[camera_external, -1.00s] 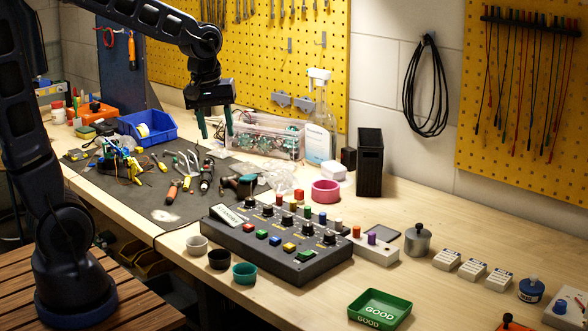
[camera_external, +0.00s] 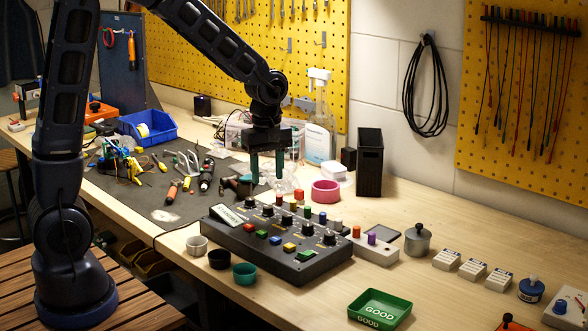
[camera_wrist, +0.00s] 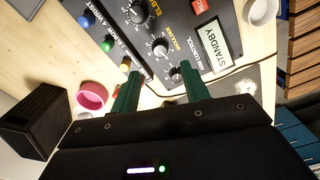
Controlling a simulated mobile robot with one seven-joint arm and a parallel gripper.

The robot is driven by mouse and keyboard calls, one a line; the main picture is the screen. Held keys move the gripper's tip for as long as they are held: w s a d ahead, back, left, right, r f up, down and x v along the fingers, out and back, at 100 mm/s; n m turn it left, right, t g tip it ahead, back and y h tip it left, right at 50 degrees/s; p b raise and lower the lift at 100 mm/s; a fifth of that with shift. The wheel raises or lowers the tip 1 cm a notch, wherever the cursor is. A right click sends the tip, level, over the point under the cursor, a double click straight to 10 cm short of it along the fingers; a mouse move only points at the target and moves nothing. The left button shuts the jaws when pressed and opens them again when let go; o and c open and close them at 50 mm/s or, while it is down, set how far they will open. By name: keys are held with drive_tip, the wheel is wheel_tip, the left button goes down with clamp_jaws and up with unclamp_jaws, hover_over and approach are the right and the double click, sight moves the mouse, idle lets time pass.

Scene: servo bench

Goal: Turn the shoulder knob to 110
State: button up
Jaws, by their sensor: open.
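The dark control box (camera_external: 232,232) sits on the bench with a row of black knobs. The shoulder knob (camera_wrist: 160,47) appears to be the second from the STANDBY display (camera_wrist: 215,48), beside a partly legible label. It also shows in the external view (camera_external: 268,209). Its pointer and scale are too small to read a value. My gripper (camera_external: 267,178) hangs pointing down, above and behind the display end of the box, apart from the knobs. Its two green fingers are open and empty in the wrist view (camera_wrist: 160,74).
Loose tools lie on the mat (camera_external: 150,205) to the left.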

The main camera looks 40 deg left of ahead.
sight(268, 206)
wheel_tip(268, 206, down, 8)
drive_tip(key=shift+f, duration=0.25)
drive_tip(key=c, duration=1)
